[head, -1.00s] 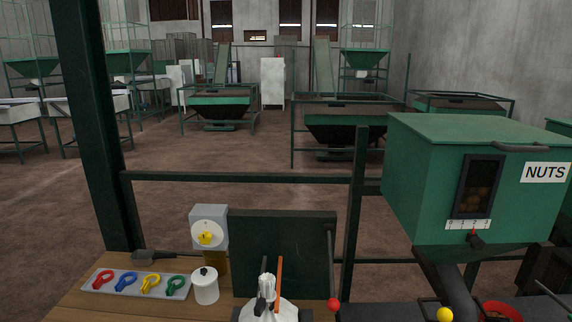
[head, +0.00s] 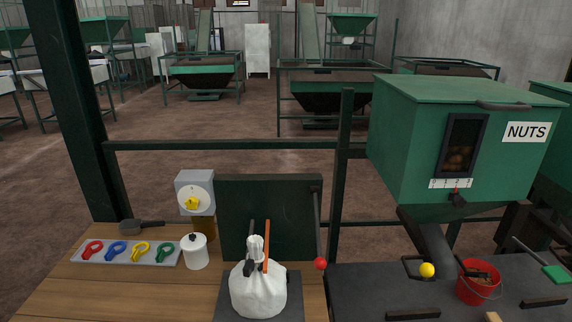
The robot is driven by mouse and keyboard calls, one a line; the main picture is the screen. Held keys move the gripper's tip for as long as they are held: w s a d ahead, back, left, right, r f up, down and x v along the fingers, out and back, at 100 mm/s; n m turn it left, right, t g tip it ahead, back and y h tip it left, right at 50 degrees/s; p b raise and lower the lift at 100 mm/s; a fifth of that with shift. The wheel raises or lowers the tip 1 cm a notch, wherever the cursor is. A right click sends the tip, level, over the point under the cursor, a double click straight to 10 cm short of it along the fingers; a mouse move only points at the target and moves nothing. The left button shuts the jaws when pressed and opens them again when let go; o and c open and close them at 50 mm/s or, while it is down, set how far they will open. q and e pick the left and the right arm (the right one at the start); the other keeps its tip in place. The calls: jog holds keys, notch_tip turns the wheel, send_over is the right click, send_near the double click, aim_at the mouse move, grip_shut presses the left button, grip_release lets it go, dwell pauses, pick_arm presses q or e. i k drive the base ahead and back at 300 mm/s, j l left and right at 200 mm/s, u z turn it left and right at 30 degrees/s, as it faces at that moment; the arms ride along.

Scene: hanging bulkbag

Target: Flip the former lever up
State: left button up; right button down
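A dark green upright panel (head: 270,200) stands at the back of the wooden table. A dark lever with a red ball end (head: 320,263) runs down along the panel's right side, with the ball at its low end. I take this for the former lever. A white tied bag (head: 258,291) stands on a dark plate in front of the panel. A dark bar and an orange bar (head: 267,243) rise by the bag's neck. Neither of my grippers is in view.
The green NUTS hopper (head: 470,140) hangs at the right above a dark bench. A yellow ball knob (head: 427,270) and a red bucket (head: 480,281) are below it. A tray of coloured rings (head: 127,251), a white pot (head: 195,252) and a dial box (head: 195,192) are at left.

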aim_at(320, 263)
jog(key=l+u, duration=0.2)
jog(key=l, duration=2.35)
